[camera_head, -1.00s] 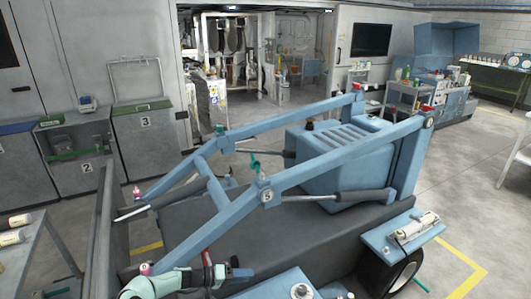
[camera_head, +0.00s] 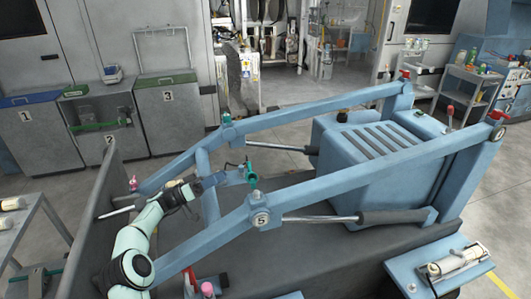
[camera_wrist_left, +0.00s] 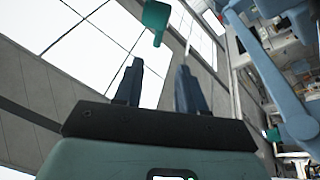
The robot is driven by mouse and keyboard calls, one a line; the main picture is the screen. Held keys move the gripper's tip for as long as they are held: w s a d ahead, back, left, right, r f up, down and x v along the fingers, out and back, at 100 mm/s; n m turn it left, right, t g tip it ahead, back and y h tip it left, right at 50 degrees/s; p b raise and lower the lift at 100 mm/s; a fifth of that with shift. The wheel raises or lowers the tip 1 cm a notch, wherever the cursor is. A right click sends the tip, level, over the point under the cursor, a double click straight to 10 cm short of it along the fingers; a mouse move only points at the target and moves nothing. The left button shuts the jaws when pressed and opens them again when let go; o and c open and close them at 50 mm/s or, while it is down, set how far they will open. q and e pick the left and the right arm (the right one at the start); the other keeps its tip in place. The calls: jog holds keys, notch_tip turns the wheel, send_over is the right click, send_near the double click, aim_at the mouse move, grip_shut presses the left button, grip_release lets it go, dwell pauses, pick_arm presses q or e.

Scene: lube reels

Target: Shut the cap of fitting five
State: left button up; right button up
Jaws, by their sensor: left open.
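The round label 5 (camera_head: 261,220) is on the pivot of the near blue loader arm. A teal cap (camera_head: 252,178) stands just above it, at the arm's upper edge; its fitting is hard to make out, and I cannot tell how far the cap is open. My left gripper (camera_head: 232,176) is just left of the cap, over the gap between the two loader arms. In the left wrist view the fingers (camera_wrist_left: 158,75) are apart with nothing between them. The teal cap (camera_wrist_left: 156,18) hangs in view just beyond the fingertips. My right gripper is not in view.
The far loader arm (camera_head: 290,122) carries another teal cap (camera_head: 227,119). Pink caps show at the far left (camera_head: 133,183) and at the bottom (camera_head: 207,288). A ribbed blue box (camera_head: 375,150) and a cylinder rod (camera_head: 320,218) lie to the right. Numbered bins (camera_head: 168,110) stand behind.

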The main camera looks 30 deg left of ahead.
aim_at(250, 172)
pick_arm(q)
jog(key=p+x, duration=0.3)
jog(key=x, duration=1)
jog(key=shift+s+r+p, duration=0.15)
jog(key=shift+r+p, duration=0.1)
jog(key=shift+p, duration=0.05)
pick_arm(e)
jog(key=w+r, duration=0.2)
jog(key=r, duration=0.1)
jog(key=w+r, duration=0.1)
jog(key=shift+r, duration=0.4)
pick_arm(q)
jog(key=shift+d, duration=0.1)
grip_shut()
